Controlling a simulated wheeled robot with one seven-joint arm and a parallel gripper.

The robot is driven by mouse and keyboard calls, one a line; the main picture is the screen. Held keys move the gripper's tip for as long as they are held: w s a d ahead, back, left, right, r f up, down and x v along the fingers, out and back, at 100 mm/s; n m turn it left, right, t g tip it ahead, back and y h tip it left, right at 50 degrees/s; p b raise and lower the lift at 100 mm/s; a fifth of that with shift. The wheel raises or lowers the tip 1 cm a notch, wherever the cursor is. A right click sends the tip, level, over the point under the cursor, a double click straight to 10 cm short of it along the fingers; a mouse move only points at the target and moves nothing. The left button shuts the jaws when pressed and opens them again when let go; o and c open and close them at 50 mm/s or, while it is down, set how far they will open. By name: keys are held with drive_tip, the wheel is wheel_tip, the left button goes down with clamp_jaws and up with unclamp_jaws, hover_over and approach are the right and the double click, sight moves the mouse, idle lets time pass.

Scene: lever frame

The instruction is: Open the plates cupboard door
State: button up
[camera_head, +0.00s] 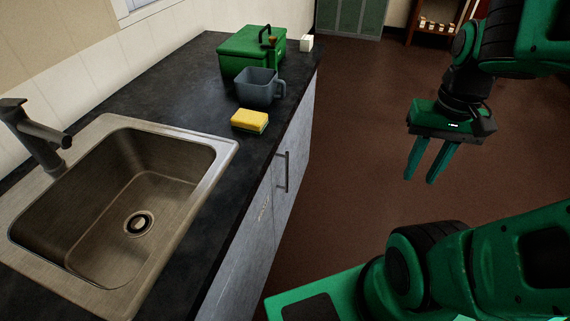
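A pale grey cupboard door (273,222) is in the front of the counter, below the dark worktop. It looks shut. It carries an upright dark bar handle (283,172) and a small label (264,207) that is too small to read, so I cannot tell whether this is the plates cupboard. My gripper (421,178) hangs over the floor to the right of the counter, clear of the handle. Its two green fingers point down with a gap between them, and it is empty.
On the worktop (120,92) are a sink (228,142) with a dark tap (38,140), a yellow sponge (249,119), a grey mug (256,88), a green box (240,55) and a small white block (306,43). Brown floor (345,130) between counter and gripper is clear.

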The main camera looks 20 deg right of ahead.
drive_tip(key=w+a+f+n+t+y, duration=0.1)
drive_tip(key=w+a+f+n, duration=0.2)
drive_tip(key=w+n, duration=0.3)
drive_tip(key=w+a+f+n, duration=0.2)
drive_tip(key=w+n, duration=0.1)
drive_tip(key=w, duration=0.6)
drive_tip(key=w+a+f+n+t+y, duration=0.1)
drive_tip(key=w+a+f+n, duration=0.2)
drive_tip(key=w+n, duration=0.3)
drive_tip(key=w+a+f+n+y, duration=0.1)
drive_tip(key=w+a+f+n, duration=0.1)
drive_tip(key=w+a+f, duration=0.3)
drive_tip(key=w+a+f+n, duration=0.2)
drive_tip(key=w+a+f, duration=0.3)
drive_tip(key=f, duration=0.5)
drive_tip(key=shift+a+f+y, duration=0.4)
drive_tip(key=shift+c, duration=0.7)
clamp_jaws()
